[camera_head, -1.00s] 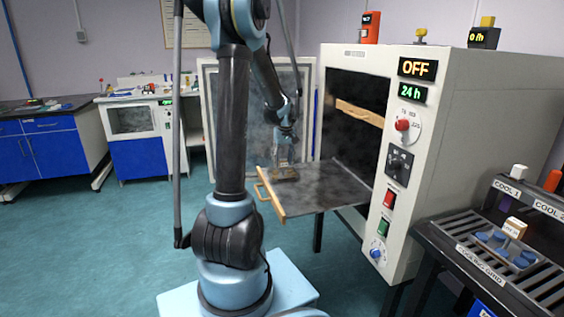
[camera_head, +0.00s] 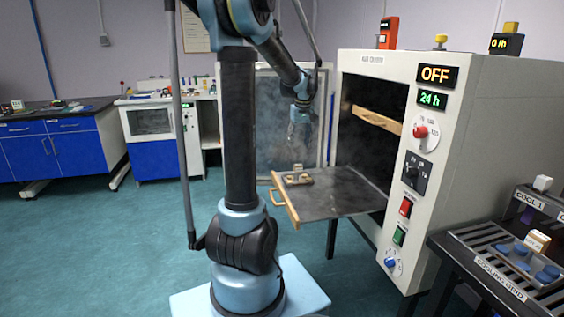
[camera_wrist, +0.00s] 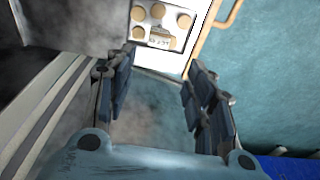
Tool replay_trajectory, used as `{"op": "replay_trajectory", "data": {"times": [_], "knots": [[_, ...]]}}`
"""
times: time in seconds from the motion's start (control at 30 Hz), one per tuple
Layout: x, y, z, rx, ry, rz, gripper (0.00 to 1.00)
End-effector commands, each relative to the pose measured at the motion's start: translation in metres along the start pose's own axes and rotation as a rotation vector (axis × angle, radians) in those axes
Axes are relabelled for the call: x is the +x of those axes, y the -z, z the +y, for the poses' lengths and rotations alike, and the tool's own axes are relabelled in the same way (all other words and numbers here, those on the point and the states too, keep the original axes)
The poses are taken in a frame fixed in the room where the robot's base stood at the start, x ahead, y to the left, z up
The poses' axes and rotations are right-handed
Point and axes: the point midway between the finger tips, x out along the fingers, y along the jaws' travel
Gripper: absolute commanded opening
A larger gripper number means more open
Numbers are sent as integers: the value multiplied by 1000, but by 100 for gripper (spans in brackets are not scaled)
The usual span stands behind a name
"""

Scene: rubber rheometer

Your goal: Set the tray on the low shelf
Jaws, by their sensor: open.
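A small tray (camera_head: 288,180) holding several tan round pieces sits on the pulled-out low shelf (camera_head: 335,190) of the oven, near its wooden front edge. In the wrist view the tray (camera_wrist: 178,42) lies ahead of the fingers, with the round pieces and a small label block on it. My gripper (camera_head: 297,138) hangs above the tray, clear of it. In the wrist view my gripper (camera_wrist: 158,75) has its two fingers spread wide with nothing between them.
The air oven (camera_head: 450,130) reads OFF and 24 h. A wooden-fronted upper shelf (camera_head: 377,118) is inside it. The open glass door (camera_head: 265,110) stands left of the oven. A dark cooling grid (camera_head: 490,245) with another tray (camera_head: 520,262) is at right.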

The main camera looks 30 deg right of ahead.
Motion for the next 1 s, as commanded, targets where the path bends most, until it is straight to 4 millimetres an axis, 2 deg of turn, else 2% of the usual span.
{"op": "replay_trajectory", "data": {"times": [0.17, 0.37, 0.5, 0.7, 1.0], "knots": [[-8, -12, -47, -25, 1, 1, 49], [-16, -45, -125, -62, 3, 3, 49], [-18, -75, -173, -87, 3, 7, 49], [-13, -124, -230, -124, 5, 13, 49], [9, -207, -291, -178, 11, 24, 49]]}}
